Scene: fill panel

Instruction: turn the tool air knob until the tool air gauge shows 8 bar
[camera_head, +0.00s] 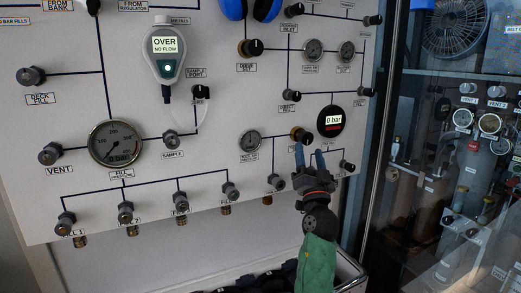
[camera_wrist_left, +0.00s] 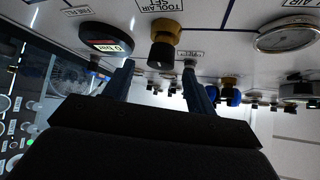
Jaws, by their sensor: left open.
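The tool air knob (camera_head: 301,135), black with a brass collar, sits on the panel at the lower right. It also shows in the left wrist view (camera_wrist_left: 162,50), beside a "TOOL AIR SET" label. A round dark digital gauge (camera_head: 331,120) right above the knob reads 0 bar. A small dial gauge (camera_head: 250,140) left of the knob has a label that seems to begin "TOOL AIR"; its needle is too small to read. My left gripper (camera_head: 310,156) is open and empty just below the knob, its blue fingers apart. In the wrist view its fingertips (camera_wrist_left: 158,67) lie either side of the knob's line, apart from it.
A large fill pressure gauge (camera_head: 116,143) and a handheld meter (camera_head: 165,52) reading "OVER NO FLOW" are on the panel further left. Other knobs and fittings surround the tool air knob. A glass-fronted cabinet (camera_head: 440,150) stands at the right.

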